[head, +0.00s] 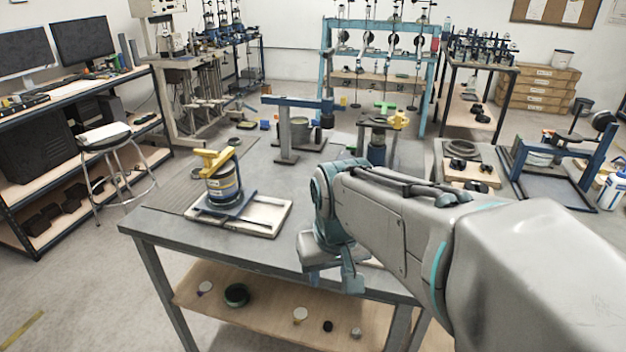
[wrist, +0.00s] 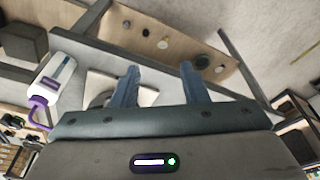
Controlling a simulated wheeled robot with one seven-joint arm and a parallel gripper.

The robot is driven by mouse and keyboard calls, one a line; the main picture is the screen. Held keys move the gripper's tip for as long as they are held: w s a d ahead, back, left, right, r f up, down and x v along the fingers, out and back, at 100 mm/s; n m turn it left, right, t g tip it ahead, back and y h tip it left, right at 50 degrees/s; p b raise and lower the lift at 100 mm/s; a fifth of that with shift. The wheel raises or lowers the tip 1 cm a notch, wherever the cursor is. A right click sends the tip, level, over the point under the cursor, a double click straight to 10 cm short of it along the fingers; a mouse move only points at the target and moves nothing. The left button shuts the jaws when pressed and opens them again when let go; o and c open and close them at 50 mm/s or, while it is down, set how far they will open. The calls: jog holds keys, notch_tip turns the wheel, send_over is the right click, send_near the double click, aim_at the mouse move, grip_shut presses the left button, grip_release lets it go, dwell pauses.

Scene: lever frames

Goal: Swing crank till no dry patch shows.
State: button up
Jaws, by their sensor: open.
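A dark tin with a pale band (head: 224,186) stands on a blue plate over a shallow cream tray (head: 270,216) at the table's left front. A yellow crank-like handle (head: 218,158) sits on top of the tin. I cannot make out a dry patch on any surface. A second yellow handle (head: 398,120) tops a dark post further back. My gripper (wrist: 160,72) is open and empty in the wrist view, fingers apart. In the head view it hangs by the table's front edge, right of the tray and clear of the tin; my arm partly hides it.
The lower shelf (head: 265,290) holds several small discs. A stool (head: 108,140) stands left. The wrist view shows a white and purple object (wrist: 52,80) left of the fingers.

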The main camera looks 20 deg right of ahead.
jog(key=w+d+r+m+g+p, duration=0.1)
jog(key=w+d+r+p, duration=0.15)
jog(key=w+d, duration=0.35)
jog(key=w+d+r+g+p, duration=0.1)
jog(key=w+d+r, duration=0.3)
jog(key=w, duration=0.4)
jog(key=w+d+r+m+p, duration=0.1)
jog(key=w+d+r+p, duration=0.2)
jog(key=w, duration=0.4)
jog(key=f, duration=0.4)
jog(key=d+f, duration=0.1)
jog(key=f, duration=0.7)
jog(key=shift+d+f, duration=0.2)
jog(key=shift+f, duration=0.1)
grip_shut()
